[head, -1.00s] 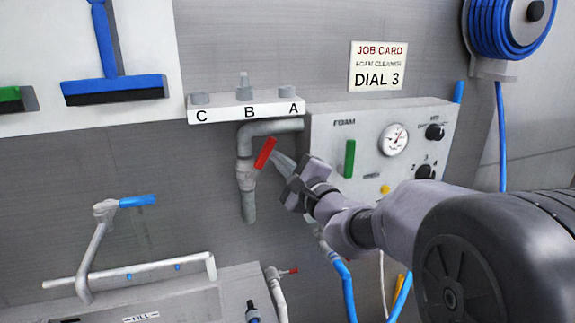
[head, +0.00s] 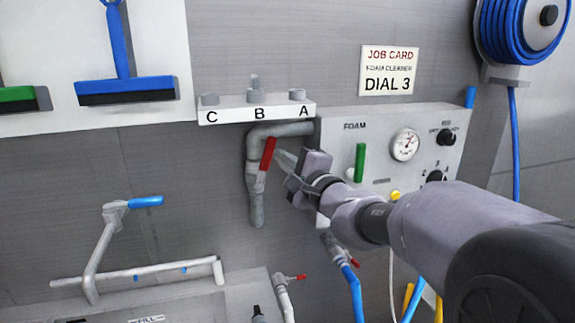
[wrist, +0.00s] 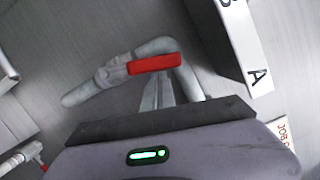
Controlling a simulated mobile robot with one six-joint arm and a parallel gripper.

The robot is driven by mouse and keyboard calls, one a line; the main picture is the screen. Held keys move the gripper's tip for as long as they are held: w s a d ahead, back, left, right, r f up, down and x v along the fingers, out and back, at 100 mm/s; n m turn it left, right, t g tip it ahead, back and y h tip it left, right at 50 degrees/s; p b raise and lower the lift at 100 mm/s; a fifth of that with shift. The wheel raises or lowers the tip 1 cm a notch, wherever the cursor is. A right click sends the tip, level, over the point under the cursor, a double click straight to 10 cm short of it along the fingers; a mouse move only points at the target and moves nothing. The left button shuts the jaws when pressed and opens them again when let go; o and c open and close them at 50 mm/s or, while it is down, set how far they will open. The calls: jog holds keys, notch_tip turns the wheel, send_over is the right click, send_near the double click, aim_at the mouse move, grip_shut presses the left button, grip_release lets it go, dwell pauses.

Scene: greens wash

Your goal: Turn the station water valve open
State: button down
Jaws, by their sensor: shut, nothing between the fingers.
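The valve's red lever (head: 268,154) sits on a grey pipe (head: 256,210) on the wall, below the shelf lettered C, B, A. It points up, tilted slightly right, nearly in line with the vertical pipe. In the wrist view the red lever (wrist: 155,64) lies across the view, over the pipe (wrist: 85,92). My gripper (head: 284,160) is shut and empty, its fingertips at the lever's right side. In the wrist view the gripper tips (wrist: 168,84) reach the lever's lower edge; they look touching or nearly so.
A foam panel (head: 385,125) with a green handle (head: 360,162), gauge (head: 405,145) and knobs stands right of the pipe. The shelf (head: 230,116) is just above. A blue-handled tap (head: 145,201) is lower left, and smaller red-handled taps (head: 296,277) are below.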

jog(key=shift+s+a+r+n+g+b, duration=0.15)
jog(key=shift+a+r+n+b, duration=0.15)
jog(key=shift+a+n+b, duration=0.45)
jog(key=shift+s+a+r+n+g+b, duration=0.15)
jog(key=shift+a+r+n+b, duration=0.3)
jog(key=shift+n, duration=0.5)
jog(key=shift+f, duration=0.1)
jog(key=shift+d, duration=0.1)
